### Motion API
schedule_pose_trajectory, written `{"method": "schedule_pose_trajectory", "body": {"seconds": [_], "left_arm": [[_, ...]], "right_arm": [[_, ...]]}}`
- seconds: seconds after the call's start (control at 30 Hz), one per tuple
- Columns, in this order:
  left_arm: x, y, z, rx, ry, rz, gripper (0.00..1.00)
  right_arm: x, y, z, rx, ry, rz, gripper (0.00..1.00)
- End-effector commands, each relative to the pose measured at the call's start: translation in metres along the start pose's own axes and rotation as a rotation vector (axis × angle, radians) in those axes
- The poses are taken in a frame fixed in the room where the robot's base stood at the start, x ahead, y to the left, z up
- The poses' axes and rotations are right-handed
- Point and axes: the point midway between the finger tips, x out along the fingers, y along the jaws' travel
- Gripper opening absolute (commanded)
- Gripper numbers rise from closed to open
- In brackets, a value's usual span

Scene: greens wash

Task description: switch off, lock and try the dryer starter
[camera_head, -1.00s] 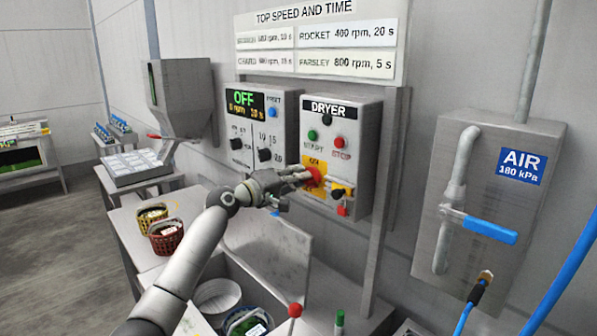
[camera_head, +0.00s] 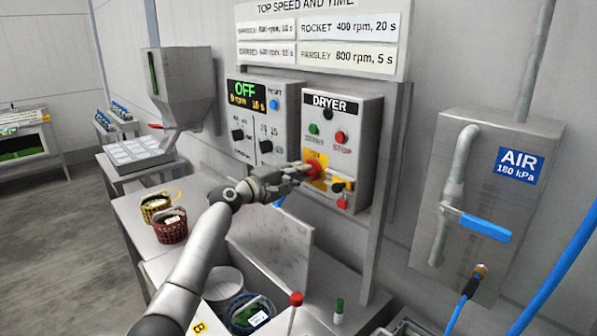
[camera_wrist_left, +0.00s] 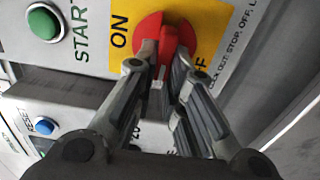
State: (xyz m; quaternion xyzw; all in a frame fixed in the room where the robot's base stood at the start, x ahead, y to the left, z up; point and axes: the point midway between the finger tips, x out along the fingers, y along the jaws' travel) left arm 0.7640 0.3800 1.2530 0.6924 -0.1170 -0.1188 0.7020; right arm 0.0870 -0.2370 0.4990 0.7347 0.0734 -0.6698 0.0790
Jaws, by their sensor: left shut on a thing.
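The dryer starter (camera_head: 341,140) is a grey wall box with a black DRYER label, a green START button (camera_head: 314,129) and a red STOP button (camera_head: 341,138). Its red rotary switch (camera_head: 313,170) sits on a yellow plate, and it also shows in the left wrist view (camera_wrist_left: 168,38). My left gripper (camera_head: 303,172) is shut on the red switch, its fingers on either side of the handle. A red padlock (camera_head: 343,202) hangs at the box's lower right, beside a black and yellow part (camera_head: 340,186). The ON and OFF marks are partly hidden by the fingers. My right gripper is not in view.
A speed control box (camera_head: 262,120) reading OFF stands left of the starter. An air panel (camera_head: 480,190) with a blue valve handle is at right. Baskets (camera_head: 170,230) stand on the bench below, beside an upright metal plate (camera_head: 275,250).

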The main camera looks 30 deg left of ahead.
Motion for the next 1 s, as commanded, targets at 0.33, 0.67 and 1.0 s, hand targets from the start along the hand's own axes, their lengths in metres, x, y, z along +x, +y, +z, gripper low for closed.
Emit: {"method": "schedule_pose_trajectory", "body": {"seconds": [0.33, 0.67, 1.0], "left_arm": [[0.000, -0.001, 0.000, -0.004, 0.000, -0.001, 0.20], [0.000, 0.000, 0.000, -0.002, 0.000, 0.000, 0.33], [-0.021, -0.001, -0.001, 0.001, 0.001, -0.001, 0.33]], "right_arm": [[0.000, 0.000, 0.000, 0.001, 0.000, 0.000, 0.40], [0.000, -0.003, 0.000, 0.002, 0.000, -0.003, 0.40], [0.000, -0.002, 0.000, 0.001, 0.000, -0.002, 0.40]]}}
